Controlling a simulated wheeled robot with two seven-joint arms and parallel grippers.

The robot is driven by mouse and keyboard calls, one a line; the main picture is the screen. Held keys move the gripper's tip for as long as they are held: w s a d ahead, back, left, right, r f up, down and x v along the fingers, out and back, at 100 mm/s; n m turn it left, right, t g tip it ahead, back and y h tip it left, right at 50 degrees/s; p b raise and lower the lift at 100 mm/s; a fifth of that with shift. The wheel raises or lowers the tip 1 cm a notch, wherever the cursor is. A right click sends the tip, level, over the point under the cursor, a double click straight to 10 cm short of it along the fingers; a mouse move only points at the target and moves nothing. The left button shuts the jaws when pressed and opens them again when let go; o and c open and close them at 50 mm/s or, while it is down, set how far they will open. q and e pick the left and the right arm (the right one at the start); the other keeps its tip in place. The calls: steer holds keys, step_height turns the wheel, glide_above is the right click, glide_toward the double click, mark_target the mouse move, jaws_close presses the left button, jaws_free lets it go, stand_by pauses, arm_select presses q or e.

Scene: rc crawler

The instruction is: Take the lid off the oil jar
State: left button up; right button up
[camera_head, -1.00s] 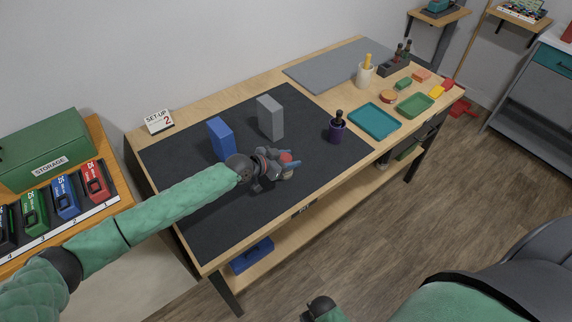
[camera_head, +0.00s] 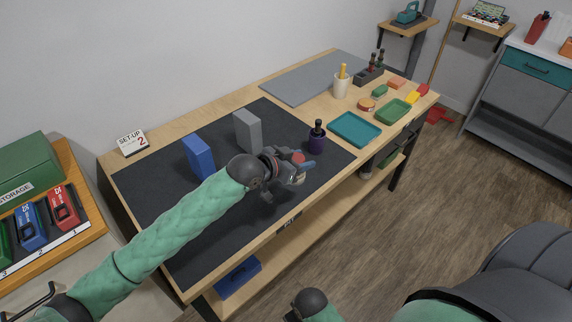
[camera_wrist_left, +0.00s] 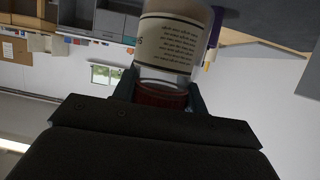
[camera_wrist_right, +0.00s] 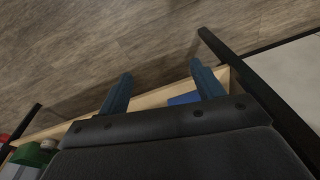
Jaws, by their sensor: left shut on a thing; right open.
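The oil jar (camera_wrist_left: 172,38), with a white printed label, shows upside down in the left wrist view. Its red-brown lid (camera_wrist_left: 160,94) sits between the fingers of my left gripper (camera_wrist_left: 160,88), with a clear band between label and lid. In the head view the red lid (camera_head: 298,157) shows at my left gripper (camera_head: 304,170), over the dark mat's front right part. The jar body is mostly hidden there; I cannot tell whether it touches the mat. My right gripper (camera_wrist_right: 162,88) is open and empty, with floor and a shelf edge behind it.
A blue block (camera_head: 199,160) and a grey block (camera_head: 247,134) stand on the dark mat (camera_head: 180,225). A teal tray (camera_head: 356,130) and a green tray (camera_head: 393,111) lie to the right. The mat's front left is clear.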

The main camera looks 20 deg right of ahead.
arm_select(q)
steer(key=shift+s+d+r, duration=0.5)
steer(key=shift+s, duration=0.1)
arm_select(e)
steer(key=shift+r, duration=0.95)
arm_select(q)
steer(key=o, duration=0.3)
steer(key=c, duration=0.7)
steer(key=shift+o, duration=0.2)
